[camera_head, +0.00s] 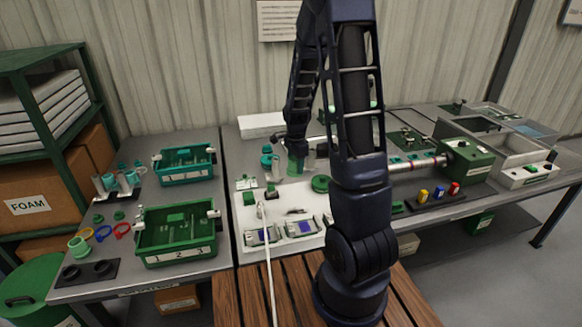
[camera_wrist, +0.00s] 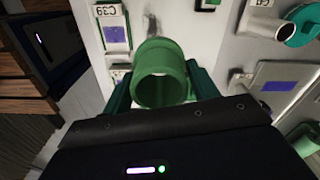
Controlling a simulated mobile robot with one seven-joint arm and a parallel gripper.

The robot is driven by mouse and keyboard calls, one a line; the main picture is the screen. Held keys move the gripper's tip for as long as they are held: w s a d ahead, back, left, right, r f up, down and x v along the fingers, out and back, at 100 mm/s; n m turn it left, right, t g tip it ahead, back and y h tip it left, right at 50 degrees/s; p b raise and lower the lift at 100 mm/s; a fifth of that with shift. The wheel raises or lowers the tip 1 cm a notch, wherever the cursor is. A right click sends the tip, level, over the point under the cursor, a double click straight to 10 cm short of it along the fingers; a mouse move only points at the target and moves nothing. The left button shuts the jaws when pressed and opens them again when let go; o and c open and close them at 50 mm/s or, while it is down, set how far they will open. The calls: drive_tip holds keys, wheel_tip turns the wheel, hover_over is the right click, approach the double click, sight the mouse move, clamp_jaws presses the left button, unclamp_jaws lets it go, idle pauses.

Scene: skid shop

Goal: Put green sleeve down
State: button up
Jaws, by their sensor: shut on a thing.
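The green sleeve (camera_wrist: 160,75) is an open ring-shaped tube held between the two green fingers of my gripper (camera_wrist: 162,90) in the wrist view. Its open bore faces the camera. In the head view the sleeve (camera_head: 296,166) shows as a green patch under my gripper (camera_head: 297,155), above the white board (camera_head: 285,242) on the bench. I cannot tell whether the sleeve touches the board. My arm hides part of the bench right of it.
Display units (camera_head: 300,227) lie at the board's front. A green round piece (camera_head: 320,184) sits right of my gripper. A teal-capped fitting (camera_head: 268,160) stands to its left. A dark green tray (camera_head: 179,257) and a teal tray (camera_head: 185,174) stand on the left bench.

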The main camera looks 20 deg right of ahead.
drive_tip(key=w+r+n, duration=0.2)
drive_tip(key=w+n, duration=0.9)
drive_tip(key=w, duration=1)
drive_tip(key=shift+w+d+n, duration=0.4)
drive_tip(key=shift+n, duration=0.4)
drive_tip(key=s+f, duration=0.2)
drive_tip(key=s, duration=0.1)
drive_tip(key=s+f, duration=0.3)
drive_tip(key=s+a+f, duration=0.1)
drive_tip(key=s+f, duration=0.2)
drive_tip(key=shift+s+a, duration=0.1)
drive_tip(key=c, duration=0.3)
drive_tip(key=shift+n, duration=0.4)
drive_tip(key=s+f, duration=0.2)
drive_tip(key=s, duration=0.1)
drive_tip(key=s+f, duration=0.2)
drive_tip(key=s, duration=0.2)
drive_tip(key=s+a+f, duration=0.1)
drive_tip(key=s+f, duration=0.1)
drive_tip(key=s, duration=0.2)
drive_tip(key=shift+d+f, duration=0.1)
drive_tip(key=shift+f, duration=3.2)
drive_tip(key=shift+c, duration=0.2)
drive_tip(key=shift+f, duration=0.2)
drive_tip(key=o, duration=1.2)
drive_tip(key=shift+r, duration=0.1)
